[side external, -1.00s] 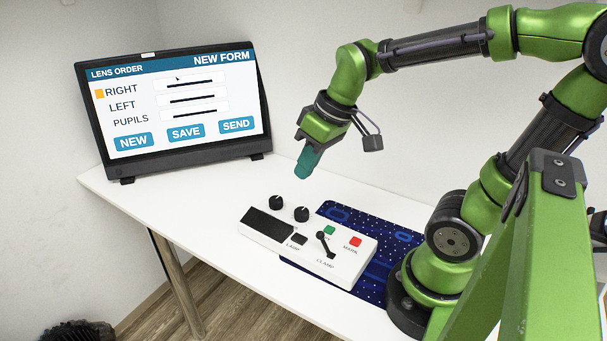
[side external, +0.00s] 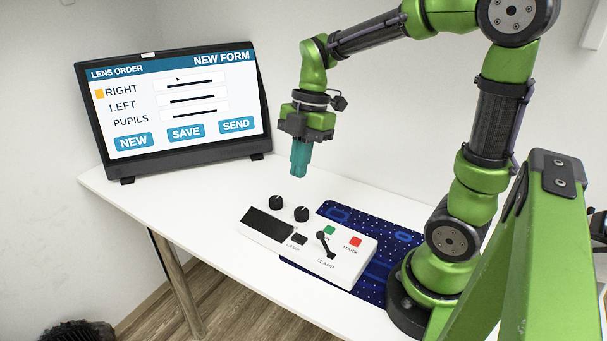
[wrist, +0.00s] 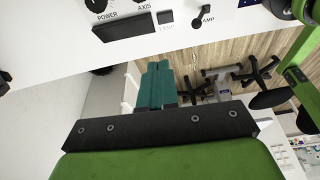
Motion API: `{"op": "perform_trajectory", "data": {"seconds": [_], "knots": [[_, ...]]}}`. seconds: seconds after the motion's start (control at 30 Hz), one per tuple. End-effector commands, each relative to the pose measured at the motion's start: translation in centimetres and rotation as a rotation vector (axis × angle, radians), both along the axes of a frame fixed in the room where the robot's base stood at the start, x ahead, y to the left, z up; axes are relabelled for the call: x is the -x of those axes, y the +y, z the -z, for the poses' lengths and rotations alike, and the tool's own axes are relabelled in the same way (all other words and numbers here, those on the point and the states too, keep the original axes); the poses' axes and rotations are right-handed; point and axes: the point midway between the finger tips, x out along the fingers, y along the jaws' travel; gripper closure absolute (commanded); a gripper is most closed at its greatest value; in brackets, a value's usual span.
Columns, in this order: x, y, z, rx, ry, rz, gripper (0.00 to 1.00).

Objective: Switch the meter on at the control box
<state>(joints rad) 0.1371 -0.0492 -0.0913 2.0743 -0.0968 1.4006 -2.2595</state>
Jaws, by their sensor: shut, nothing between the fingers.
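The white control box (side external: 343,270) lies on the table, partly on a dark blue mat. Its dark display (side external: 267,225) looks blank. Two black knobs (side external: 276,202) (side external: 301,214) stand at its back edge. In the wrist view the label POWER sits by the left knob (wrist: 97,5) and AXIS by the other, which is cut off at the top. The box also bears a clamp lever (side external: 325,243), a dark lamp button (side external: 299,239), a green button (side external: 329,230) and a red MARK button (side external: 355,242). My gripper (side external: 299,173), with teal fingers, is shut and empty above the knobs, apart from the box.
A monitor (side external: 180,105) showing a lens order form stands at the back left. The blue mat (side external: 375,225) lies under and behind the box. The white table (side external: 200,195) is clear left of the box. Its front edge drops to a wooden floor.

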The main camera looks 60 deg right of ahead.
Motion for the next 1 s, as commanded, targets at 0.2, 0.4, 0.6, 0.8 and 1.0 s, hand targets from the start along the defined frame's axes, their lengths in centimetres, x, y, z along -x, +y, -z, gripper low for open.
{"op": "perform_trajectory", "data": {"seconds": [0.2, 0.4, 0.6, 0.8, 1.0], "knots": [[0.0, 0.0, 0.0, 0.000, -0.004, -0.012, 1.00], [0.0, 0.1, 0.3, 0.000, -0.002, -0.011, 1.00], [0.1, 0.9, 2.8, -0.001, 0.003, -0.011, 1.00], [0.0, 2.1, 6.9, -0.001, 0.004, -0.013, 1.00], [0.0, 2.9, 10.8, 0.000, 0.003, -0.009, 1.00]]}}
